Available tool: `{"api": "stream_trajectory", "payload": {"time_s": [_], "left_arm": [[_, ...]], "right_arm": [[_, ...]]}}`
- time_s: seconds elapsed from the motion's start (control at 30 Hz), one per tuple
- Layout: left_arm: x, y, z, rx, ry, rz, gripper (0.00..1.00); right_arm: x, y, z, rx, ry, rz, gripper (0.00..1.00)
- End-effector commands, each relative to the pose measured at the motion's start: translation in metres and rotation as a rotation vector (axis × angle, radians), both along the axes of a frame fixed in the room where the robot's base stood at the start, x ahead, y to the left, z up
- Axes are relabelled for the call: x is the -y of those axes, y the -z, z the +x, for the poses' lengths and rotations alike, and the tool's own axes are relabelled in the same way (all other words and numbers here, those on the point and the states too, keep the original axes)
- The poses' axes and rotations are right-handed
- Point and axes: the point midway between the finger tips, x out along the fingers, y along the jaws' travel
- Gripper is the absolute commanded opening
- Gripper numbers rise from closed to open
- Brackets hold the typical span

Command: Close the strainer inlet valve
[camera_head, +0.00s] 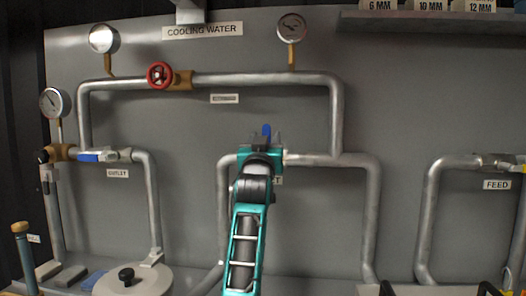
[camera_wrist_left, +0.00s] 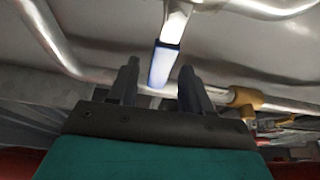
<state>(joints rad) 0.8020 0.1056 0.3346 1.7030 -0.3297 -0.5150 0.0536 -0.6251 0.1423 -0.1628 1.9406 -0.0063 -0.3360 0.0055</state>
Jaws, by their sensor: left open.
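My left gripper (camera_head: 262,150) is in front of the middle pipe, at the valve with the blue lever (camera_head: 266,131). The lever's blue tip shows just above the gripper. A label under the valve is mostly hidden by my arm; only its last letter shows. In the left wrist view the gripper (camera_wrist_left: 160,68) is open. The blue lever sleeve (camera_wrist_left: 163,64) lies in the gap between its two dark fingers, with pale metal above it. Contact with the fingers cannot be told. The valve body is largely hidden. My right gripper is not seen.
A red handwheel (camera_head: 159,75) sits on the upper pipe. Another blue-lever valve (camera_head: 98,156), with an OUTLET label (camera_head: 117,173), is at the left. Gauges (camera_head: 292,28) stand above the pipes. A lidded pot (camera_head: 150,282) is at lower left. A shelf (camera_head: 430,20) juts out at upper right.

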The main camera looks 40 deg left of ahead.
Motion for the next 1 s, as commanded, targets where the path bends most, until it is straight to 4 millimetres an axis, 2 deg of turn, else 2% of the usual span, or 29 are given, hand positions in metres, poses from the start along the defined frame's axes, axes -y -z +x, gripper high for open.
{"api": "stream_trajectory", "payload": {"time_s": [0.17,0.6,0.8,1.0], "left_arm": [[0.011,0.010,-0.017,0.000,0.001,0.000,0.49],[0.051,0.042,-0.082,-0.001,0.002,-0.002,0.49],[0.060,0.048,-0.096,-0.001,0.002,-0.002,0.49],[0.062,0.049,-0.099,-0.001,0.001,-0.001,0.49]], "right_arm": [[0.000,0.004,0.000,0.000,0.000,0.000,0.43],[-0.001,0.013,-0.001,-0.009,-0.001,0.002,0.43],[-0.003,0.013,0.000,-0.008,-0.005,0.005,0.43],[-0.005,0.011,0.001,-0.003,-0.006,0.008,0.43]]}}
